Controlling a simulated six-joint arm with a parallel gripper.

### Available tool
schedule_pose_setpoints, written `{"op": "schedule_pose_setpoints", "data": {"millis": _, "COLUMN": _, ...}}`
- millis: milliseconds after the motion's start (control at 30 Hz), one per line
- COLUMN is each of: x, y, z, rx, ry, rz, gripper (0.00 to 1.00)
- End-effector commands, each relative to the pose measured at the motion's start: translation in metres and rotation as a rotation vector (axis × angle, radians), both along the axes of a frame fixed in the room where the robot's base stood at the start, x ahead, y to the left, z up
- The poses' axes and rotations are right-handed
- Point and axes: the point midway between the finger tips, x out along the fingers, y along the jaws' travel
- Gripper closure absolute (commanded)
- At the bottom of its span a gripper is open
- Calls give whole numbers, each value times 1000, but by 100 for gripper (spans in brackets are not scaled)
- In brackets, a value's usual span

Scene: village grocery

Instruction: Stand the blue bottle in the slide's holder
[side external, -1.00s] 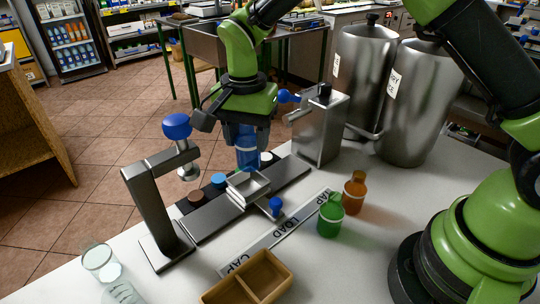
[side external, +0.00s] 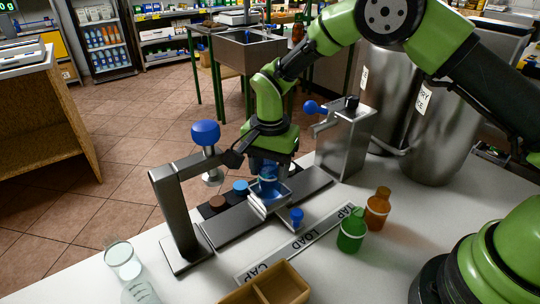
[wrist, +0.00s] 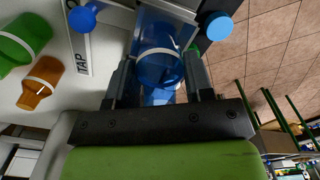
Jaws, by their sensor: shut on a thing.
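The blue bottle (side external: 268,187) is upright between the fingers of my gripper (side external: 269,164). Its lower part is inside the slide's square metal holder (side external: 258,208); I cannot tell whether its base touches the floor of it. In the wrist view, my gripper (wrist: 158,78) is shut on the blue bottle (wrist: 158,65), with one finger on each side and the holder's wall (wrist: 168,8) beyond.
A press with a blue knob (side external: 205,132) stands left of the holder, and a metal tap unit (side external: 345,140) stands right. Green (side external: 352,232) and orange (side external: 377,208) bottles stand at front right. A wooden tray (side external: 268,286) and clear glassware (side external: 123,262) are in front.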

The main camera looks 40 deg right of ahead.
Motion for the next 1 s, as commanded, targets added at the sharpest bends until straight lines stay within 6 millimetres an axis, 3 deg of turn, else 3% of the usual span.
{"op": "schedule_pose_setpoints", "data": {"millis": 1000, "x": 0, "y": 0, "z": -9, "rx": 1, "ry": -1, "rz": 0, "gripper": 77}}
